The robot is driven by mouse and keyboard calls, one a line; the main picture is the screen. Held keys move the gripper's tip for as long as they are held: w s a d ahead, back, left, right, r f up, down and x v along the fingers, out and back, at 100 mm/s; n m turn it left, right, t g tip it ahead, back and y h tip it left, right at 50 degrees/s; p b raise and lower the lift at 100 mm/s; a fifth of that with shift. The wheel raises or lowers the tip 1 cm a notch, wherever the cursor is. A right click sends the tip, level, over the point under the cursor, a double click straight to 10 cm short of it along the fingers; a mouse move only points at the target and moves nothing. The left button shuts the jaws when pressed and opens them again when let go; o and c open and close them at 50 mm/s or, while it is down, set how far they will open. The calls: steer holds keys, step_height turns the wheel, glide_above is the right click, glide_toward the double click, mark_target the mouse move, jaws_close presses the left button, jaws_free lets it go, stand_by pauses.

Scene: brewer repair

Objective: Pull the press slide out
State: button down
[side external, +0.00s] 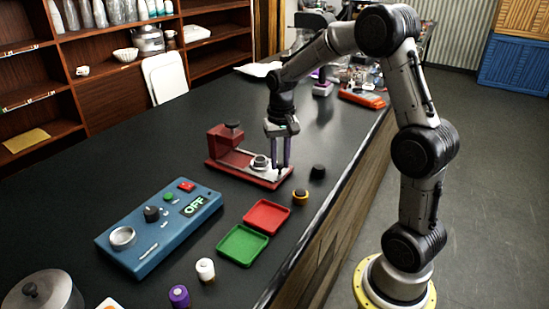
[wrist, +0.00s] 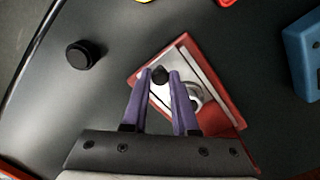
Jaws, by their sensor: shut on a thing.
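The red press (side external: 221,141) stands on the dark counter, with an upright block and a knob at its left end. Its pale metal press slide (side external: 237,160) lies along the red base and carries a round metal cup (side external: 260,162); the slide also shows in the wrist view (wrist: 190,60). My gripper (side external: 281,166) points down at the right end of the base. In the wrist view, its purple fingers (wrist: 159,76) are closed around a small dark knob (wrist: 159,73) at the slide's outer end. The fingers hide part of the slide.
A black round piece (side external: 318,172) and a yellow-black one (side external: 300,197) stand near the counter edge. Red (side external: 267,216) and green (side external: 243,245) trays and a blue control box (side external: 160,232) reading OFF lie in front. Counter behind the press is clear.

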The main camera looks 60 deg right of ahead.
steer(key=shift+s, duration=0.25)
steer(key=c, duration=0.9)
jaws_free()
steer(key=shift+c, duration=0.2)
steer(key=shift+o, duration=1.3)
steer(key=shift+w, duration=0.1)
step_height(320, 180, up, 14)
steer(key=shift+f, duration=0.1)
